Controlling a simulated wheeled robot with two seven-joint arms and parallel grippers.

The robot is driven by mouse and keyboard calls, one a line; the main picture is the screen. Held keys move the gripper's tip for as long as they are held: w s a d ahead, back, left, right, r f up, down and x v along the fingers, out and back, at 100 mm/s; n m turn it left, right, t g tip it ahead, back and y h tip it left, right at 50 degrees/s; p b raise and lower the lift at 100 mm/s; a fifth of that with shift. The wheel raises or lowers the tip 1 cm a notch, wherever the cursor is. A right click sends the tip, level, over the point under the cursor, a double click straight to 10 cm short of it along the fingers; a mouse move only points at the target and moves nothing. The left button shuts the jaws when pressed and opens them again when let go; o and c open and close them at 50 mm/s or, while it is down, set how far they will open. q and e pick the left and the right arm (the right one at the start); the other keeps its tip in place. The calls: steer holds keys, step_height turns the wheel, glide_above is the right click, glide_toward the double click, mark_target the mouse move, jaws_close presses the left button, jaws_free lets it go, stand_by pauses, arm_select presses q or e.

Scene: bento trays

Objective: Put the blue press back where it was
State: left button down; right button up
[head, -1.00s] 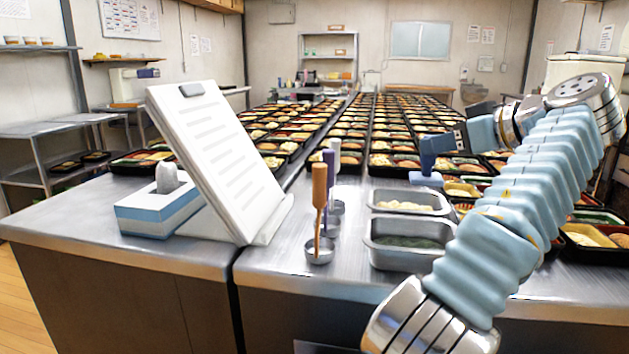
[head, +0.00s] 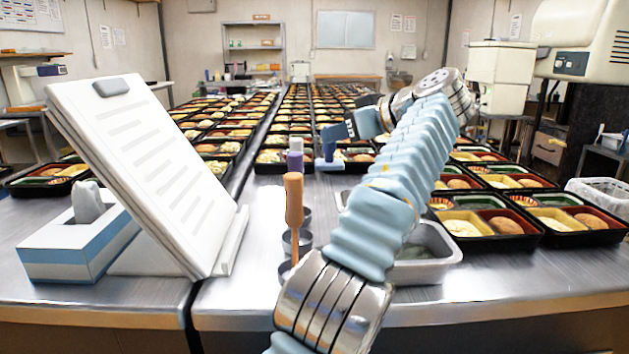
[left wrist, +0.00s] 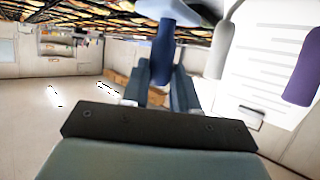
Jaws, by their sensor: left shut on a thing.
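The blue press (head: 328,152) hangs upright, its flat foot down, in my left gripper (head: 346,130). The gripper is shut on its handle, above the counter. The left wrist view shows the blue handle (left wrist: 162,52) between the fingers. To its left in the head view, an orange-handled press (head: 293,200), a purple press (head: 295,161) and a white press (head: 296,143) stand in a row. Small metal cups (head: 297,241) stand at the row's near part. My arm hides part of the counter. My right gripper is not in view.
A tilted white document stand (head: 150,165) and a tissue box (head: 75,250) stand at the left. A metal pan (head: 437,262) sits partly behind my arm. Bento trays (head: 492,230) fill the right side and the rows behind. The front right counter is clear.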

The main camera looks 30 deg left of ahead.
arm_select(q)
steer(key=shift+w+a+f+b, duration=0.5)
steer(key=shift+w+a+f, duration=0.25)
steer(key=shift+a+f, duration=0.75)
steer(key=shift+w+a+f+b, duration=0.45)
steer(key=shift+w+a+f, duration=0.4)
steer(key=shift+f, duration=1.05)
steer(key=shift+w+a+f+b, duration=0.55)
steer(key=shift+a+f, duration=0.85)
steer(key=shift+f, duration=0.3)
steer(key=shift+w+f+b, duration=0.1)
steer(key=shift+f+b, duration=0.35)
steer(key=c, duration=0.9)
jaws_free()
steer(key=shift+r, duration=0.1)
steer(key=shift+o, duration=0.2)
